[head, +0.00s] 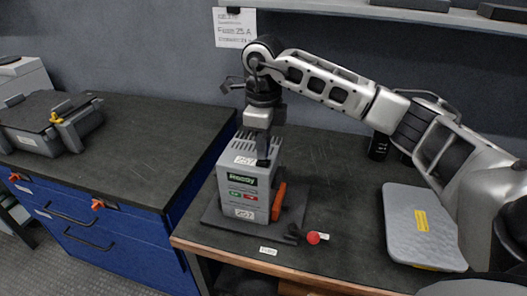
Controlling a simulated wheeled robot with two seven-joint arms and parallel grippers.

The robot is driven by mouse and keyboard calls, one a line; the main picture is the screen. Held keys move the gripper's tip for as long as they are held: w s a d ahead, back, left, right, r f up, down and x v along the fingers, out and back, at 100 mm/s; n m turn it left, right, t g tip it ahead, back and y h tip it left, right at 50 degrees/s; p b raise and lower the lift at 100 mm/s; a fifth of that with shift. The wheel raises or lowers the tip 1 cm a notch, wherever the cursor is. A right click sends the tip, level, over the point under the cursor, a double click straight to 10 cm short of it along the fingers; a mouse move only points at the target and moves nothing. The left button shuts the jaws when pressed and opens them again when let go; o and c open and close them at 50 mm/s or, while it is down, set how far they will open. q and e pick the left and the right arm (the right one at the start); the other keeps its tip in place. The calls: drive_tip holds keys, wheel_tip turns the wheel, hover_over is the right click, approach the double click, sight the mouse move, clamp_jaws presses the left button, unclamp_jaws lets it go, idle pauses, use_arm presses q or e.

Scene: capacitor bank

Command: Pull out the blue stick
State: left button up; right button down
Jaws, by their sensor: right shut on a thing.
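A grey box-shaped unit (243,187) with a "Ready" display, green and red buttons and "257" labels stands upright on a dark base plate (216,222). My right gripper (263,160) points down at the right part of the unit's top, with its dark fingers in front of the top and upper front edge. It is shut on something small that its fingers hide. I cannot make out a blue stick in this view. My left gripper is not in view.
An orange lever (279,202) sits on the unit's right side. A red knob (314,238) lies at the base plate's front right. A grey flat case (421,228) and a black cylinder (379,146) are to the right. A shelf (400,12) overhangs the back.

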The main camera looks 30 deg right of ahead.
drive_tip(key=shift+r+p, duration=1.55)
drive_tip(key=shift+r, duration=0.7)
